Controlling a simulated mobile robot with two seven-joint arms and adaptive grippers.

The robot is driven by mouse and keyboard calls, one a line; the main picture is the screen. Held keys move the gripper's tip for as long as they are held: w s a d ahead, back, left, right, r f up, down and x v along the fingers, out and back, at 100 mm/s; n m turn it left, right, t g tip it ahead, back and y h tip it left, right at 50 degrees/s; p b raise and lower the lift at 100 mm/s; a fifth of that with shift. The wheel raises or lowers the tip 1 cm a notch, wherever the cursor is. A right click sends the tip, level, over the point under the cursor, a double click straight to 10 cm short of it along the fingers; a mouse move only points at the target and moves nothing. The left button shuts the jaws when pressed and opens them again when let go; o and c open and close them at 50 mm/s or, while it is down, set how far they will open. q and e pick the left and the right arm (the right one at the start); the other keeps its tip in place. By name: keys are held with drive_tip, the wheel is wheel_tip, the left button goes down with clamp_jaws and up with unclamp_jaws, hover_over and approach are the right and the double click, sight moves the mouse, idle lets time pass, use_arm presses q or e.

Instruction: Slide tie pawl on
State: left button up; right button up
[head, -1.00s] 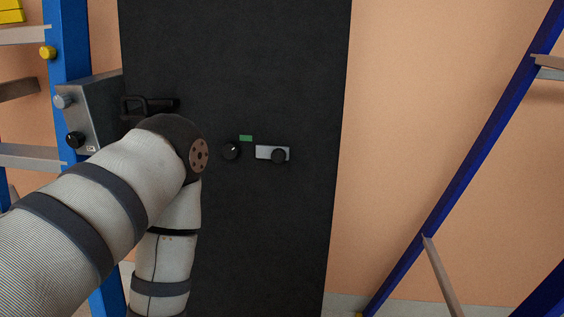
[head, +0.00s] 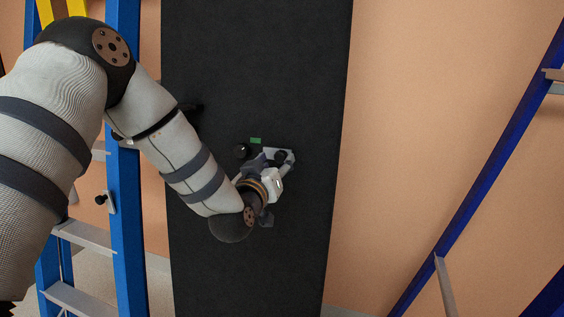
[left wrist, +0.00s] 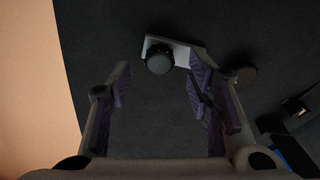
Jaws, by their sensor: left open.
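A small silver plate (head: 290,154) with a black knob (head: 281,156) is on the dark upright panel (head: 265,70); I take it for the tie pawl, though no label confirms this. My left gripper (head: 270,163) is in front of it and partly hides it. In the left wrist view, the plate (left wrist: 182,54) and its knob (left wrist: 159,60) lie just beyond the fingertips. My left gripper (left wrist: 161,80) is open there, its purple-padded fingers apart with nothing between them. The right finger overlaps the plate's edge in the picture; contact cannot be told. My right gripper is not in view.
A second black knob (head: 242,151) and a green label (head: 255,141) are beside the plate. A dark handle (head: 194,109) is partly behind my arm. A blue ladder (head: 128,220) stands at left, and a blue rail (head: 478,170) slants at right.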

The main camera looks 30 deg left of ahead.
sight(280, 159)
use_arm(q)
drive_tip(key=x, duration=0.2)
drive_tip(key=shift+w+a+f, duration=0.1)
drive_tip(key=shift+w+f, duration=0.1)
drive_tip(key=shift+w, duration=0.1)
drive_tip(key=shift+w+r, duration=0.15)
drive_tip(key=shift+w, duration=0.1)
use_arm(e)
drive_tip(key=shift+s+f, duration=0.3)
use_arm(q)
drive_tip(key=shift+c, duration=0.6)
clamp_jaws()
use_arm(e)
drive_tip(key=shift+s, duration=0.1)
